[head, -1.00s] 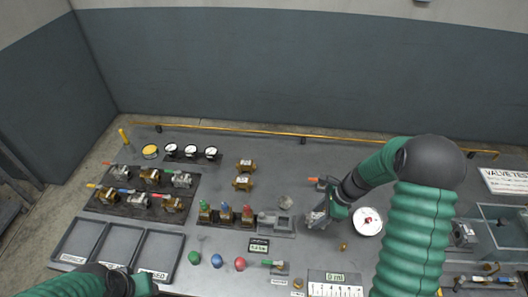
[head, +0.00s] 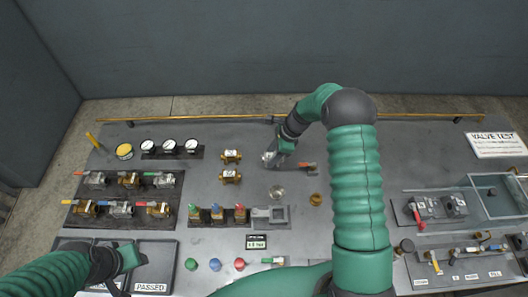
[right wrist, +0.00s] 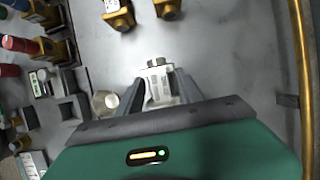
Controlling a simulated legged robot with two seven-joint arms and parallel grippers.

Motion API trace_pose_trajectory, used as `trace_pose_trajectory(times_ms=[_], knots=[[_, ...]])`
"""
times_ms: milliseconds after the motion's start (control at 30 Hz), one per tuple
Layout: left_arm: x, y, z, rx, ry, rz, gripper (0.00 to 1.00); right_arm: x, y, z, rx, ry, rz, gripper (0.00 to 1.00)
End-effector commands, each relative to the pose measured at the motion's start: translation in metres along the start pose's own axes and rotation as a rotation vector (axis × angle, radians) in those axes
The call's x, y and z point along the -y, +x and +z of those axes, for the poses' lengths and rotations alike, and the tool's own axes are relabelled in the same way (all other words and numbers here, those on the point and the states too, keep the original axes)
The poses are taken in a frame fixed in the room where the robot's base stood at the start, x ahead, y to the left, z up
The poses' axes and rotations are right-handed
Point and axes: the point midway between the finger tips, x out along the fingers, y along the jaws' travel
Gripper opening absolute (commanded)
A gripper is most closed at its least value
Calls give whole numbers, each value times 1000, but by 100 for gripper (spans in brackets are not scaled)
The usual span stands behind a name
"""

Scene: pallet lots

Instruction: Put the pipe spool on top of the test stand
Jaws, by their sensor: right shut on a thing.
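My right gripper (head: 270,158) is shut on a silver metal piece (right wrist: 158,80) with a hex-shaped end and marked face, apparently the pipe spool. It is at the back of the bench, right of two brass fittings. A grey block with a square opening (head: 279,215), seemingly the test stand, is nearer me. It also shows at left in the right wrist view (right wrist: 71,107). A round silver piece (head: 277,191) stands behind that block. My left gripper (head: 128,259) is over the trays at front left; its jaws are not clear.
Two brass fittings (head: 231,156) lie left of my right gripper. An orange-handled valve (head: 306,166) is just right of it. Coloured-top valves (head: 217,215) adjoin the grey block. A yellow rail (head: 230,119) runs along the back edge. Several valves fill a dark rack (head: 183,189) at left.

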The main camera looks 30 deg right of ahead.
Motion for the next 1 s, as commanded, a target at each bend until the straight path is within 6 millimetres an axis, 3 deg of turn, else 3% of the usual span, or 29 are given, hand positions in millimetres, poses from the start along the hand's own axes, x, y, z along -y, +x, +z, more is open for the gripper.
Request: trace_pose_trajectory(times_ms=[100, 333, 533, 767, 800, 967, 1000], knots=[[0, -7, -1, 0, 0, 0, 42, 17, 6, 15, 0, -2, -1, 0], [0, -11, -2, 1, 0, 0, 42, 34, 16, 26, -2, -2, 1, 0], [0, -22, -5, 0, 0, 0, 42, 33, 44, 11, 0, 2, 1, 0], [0, -20, -5, 0, 0, 0, 42, 33, 46, 10, 0, 0, 0, 0], [0, -20, -4, 1, 0, 0, 42, 32, 48, 10, 0, 0, 1, 45], [0, -20, -5, 0, 0, 0, 42, 32, 48, 11, -1, 0, 1, 65], [0, -20, -5, 0, 0, 0, 42, 32, 48, 11, -1, 0, 1, 65]])
